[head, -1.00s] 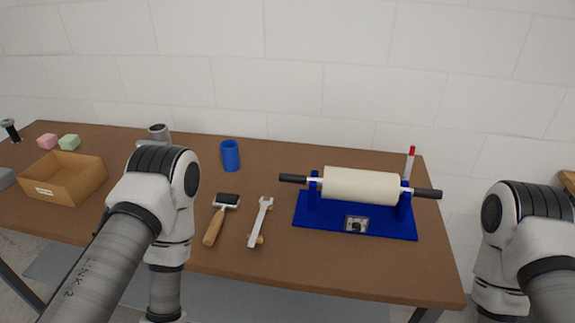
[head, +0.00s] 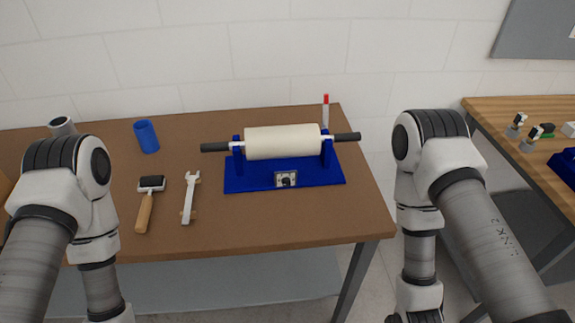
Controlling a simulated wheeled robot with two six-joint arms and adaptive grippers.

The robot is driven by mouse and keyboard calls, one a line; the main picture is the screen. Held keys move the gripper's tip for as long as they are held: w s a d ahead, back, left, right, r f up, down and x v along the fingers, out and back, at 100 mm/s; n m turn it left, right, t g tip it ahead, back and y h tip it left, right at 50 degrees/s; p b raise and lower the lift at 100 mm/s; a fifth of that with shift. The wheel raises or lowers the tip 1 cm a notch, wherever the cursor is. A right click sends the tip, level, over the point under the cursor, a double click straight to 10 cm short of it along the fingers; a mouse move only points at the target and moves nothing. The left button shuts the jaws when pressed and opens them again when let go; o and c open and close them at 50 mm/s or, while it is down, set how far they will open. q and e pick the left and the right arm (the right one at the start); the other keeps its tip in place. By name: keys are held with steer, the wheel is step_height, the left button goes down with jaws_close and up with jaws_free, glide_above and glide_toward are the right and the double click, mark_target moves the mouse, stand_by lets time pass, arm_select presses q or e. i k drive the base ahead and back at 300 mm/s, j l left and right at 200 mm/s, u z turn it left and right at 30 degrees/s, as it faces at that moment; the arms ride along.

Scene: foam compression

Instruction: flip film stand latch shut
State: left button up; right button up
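The film stand (head: 238,182) is a blue base with two uprights on the brown table. A cream film roll (head: 283,141) with dark end handles lies across the uprights. A red-tipped upright piece (head: 326,108) rises behind the stand's right upright; I cannot tell whether it is the latch. A small grey plate with a dark round part (head: 286,180) is on the front of the base. My arms show at the left and right, well apart from the stand. Neither gripper's fingers are in the picture.
A wrench (head: 188,198), a brayer with a wooden handle (head: 145,210) and a blue cup (head: 147,136) are left of the stand on the table (head: 290,226). A second wooden table (head: 480,112) with small parts stands at the right, beyond a floor gap.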

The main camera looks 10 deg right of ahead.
mark_target(326, 112)
steer(key=i+l+u, duration=0.2)
steer(key=l, duration=0.45)
steer(key=l+u, duration=0.2)
steer(key=l, duration=0.4)
steer(key=k, duration=0.05)
